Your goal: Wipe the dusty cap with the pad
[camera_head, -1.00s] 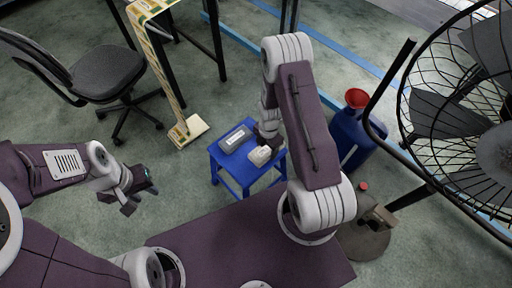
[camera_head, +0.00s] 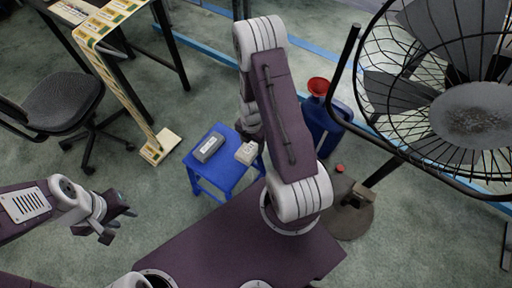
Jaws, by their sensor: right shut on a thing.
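A pale, blocky pad (camera_head: 247,152) is at the right side of the blue stool's top, at the tip of my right gripper (camera_head: 252,136). That gripper is shut on it, and my arm partly hides the fingers. I cannot tell whether the pad touches the stool. A small red cap (camera_head: 339,168) sits on the dark fan base to the right of my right arm; it is too small to show dust. My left gripper (camera_head: 120,222) is open and empty over the carpet at left.
A grey box (camera_head: 207,146) lies on the blue stool (camera_head: 228,178). A blue can (camera_head: 326,124) with a red funnel (camera_head: 318,86) stands behind the red cap. A large caged fan (camera_head: 470,110) fills the right. An office chair (camera_head: 60,108) stands at left.

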